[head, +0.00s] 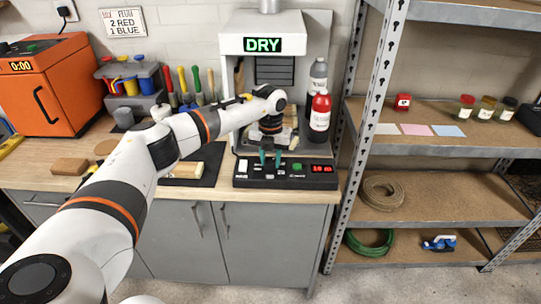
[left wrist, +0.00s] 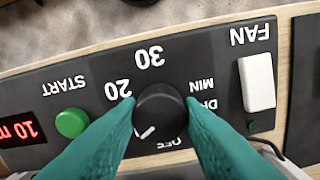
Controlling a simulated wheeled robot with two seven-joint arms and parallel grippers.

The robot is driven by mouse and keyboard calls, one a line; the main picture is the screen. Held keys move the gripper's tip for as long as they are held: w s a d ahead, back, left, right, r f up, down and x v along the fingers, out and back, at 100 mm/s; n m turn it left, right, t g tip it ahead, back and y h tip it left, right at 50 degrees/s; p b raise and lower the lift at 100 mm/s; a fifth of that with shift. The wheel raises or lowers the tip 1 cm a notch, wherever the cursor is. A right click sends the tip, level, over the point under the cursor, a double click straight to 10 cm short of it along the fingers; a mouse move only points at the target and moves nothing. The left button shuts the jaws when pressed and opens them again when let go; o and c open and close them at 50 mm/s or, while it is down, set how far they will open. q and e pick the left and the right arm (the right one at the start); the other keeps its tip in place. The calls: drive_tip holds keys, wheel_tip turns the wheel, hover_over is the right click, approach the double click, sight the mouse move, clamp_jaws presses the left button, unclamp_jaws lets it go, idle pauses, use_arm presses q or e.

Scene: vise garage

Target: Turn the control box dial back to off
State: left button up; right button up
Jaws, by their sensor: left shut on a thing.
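The black control box (head: 305,181) lies on the workbench below the DRY booth. My left gripper (head: 270,161) reaches down to it with teal fingers. In the left wrist view the round black dial (left wrist: 159,108) sits between the two fingertips (left wrist: 160,112), which are closed on its sides. Its white pointer mark points to the lower left, beside the OFF label (left wrist: 173,143) and not at it. The 20 and 30 labels show; the left finger hides part of the scale. The display (left wrist: 20,130) reads 10 m. My right gripper is not in view.
A green START button (left wrist: 71,123) and a white FAN switch (left wrist: 257,82) flank the dial. The booth (head: 262,47) has a lit DRY sign. A red bottle (head: 320,112) and a grey bottle (head: 318,76) stand behind the box. A metal shelf (head: 440,143) stands at right.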

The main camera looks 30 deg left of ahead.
sight(270, 160)
use_arm(q)
drive_tip(key=n, duration=0.2)
drive_tip(key=n+p, duration=0.1)
drive_tip(key=n, duration=0.1)
drive_tip(key=n+p, duration=0.1)
drive_tip(key=n, duration=0.1)
drive_tip(key=shift+w+r+n, duration=0.1)
drive_tip(key=shift+r+n, duration=0.15)
drive_tip(key=shift+n, duration=0.05)
drive_tip(key=n+p, duration=0.2)
drive_tip(key=n, duration=0.2)
drive_tip(key=shift+n, duration=0.4)
drive_tip(key=shift+f, duration=0.1)
drive_tip(key=o, duration=1)
drive_tip(key=shift+c, duration=0.2)
wheel_tip(270, 160, up, 12)
drive_tip(key=b, duration=0.3)
